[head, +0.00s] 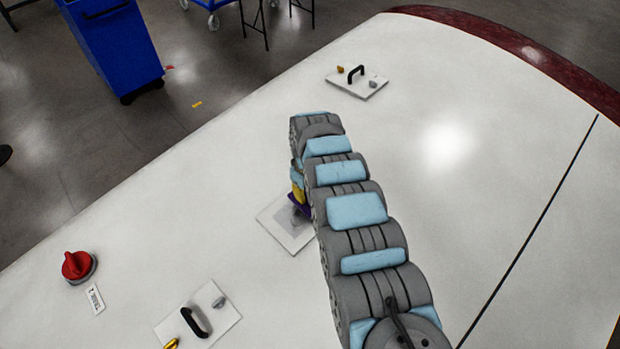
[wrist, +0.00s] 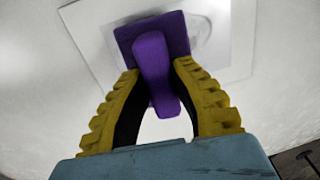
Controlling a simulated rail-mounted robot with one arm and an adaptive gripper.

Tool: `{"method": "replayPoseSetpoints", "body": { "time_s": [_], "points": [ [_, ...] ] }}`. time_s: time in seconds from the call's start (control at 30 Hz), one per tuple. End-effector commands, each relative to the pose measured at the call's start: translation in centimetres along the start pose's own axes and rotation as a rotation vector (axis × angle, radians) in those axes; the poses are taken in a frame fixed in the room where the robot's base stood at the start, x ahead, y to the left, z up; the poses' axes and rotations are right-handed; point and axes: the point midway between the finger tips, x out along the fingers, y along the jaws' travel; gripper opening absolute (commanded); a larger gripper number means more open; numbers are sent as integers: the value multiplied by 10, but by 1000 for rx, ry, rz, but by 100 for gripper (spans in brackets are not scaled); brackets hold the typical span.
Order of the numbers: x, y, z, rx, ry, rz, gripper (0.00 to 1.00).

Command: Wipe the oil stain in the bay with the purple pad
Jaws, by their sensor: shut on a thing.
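My gripper (wrist: 158,85) is shut on the handle of the purple pad (wrist: 172,24) in the wrist view. The pad sits over a pale square plate (wrist: 238,50) with a grey mark (wrist: 207,36) beside and partly under the pad. I cannot tell whether the pad touches the plate. In the head view the purple pad (head: 298,209) shows at the left edge of my arm, over the plate (head: 280,233). A grey patch, the stain (head: 284,216), shows on that plate left of the pad. My arm hides the plate's right part and most of the gripper.
A plate with a black handle (head: 356,73) lies farther back. Another with a black handle (head: 195,322) lies at the front left. A red knob (head: 76,265) and a small label (head: 95,299) are at the left. The white surface to the right is clear.

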Motion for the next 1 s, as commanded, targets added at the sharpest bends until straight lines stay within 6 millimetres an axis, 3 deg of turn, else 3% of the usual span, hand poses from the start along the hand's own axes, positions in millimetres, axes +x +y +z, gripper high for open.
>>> {"method": "replayPoseSetpoints", "body": {
  "time_s": [0.53, 1.0],
  "points": [
    [-50, -12, -8, -15, -2, -3, 0],
    [-54, -14, -10, -18, -2, -3, 0]
  ]
}}
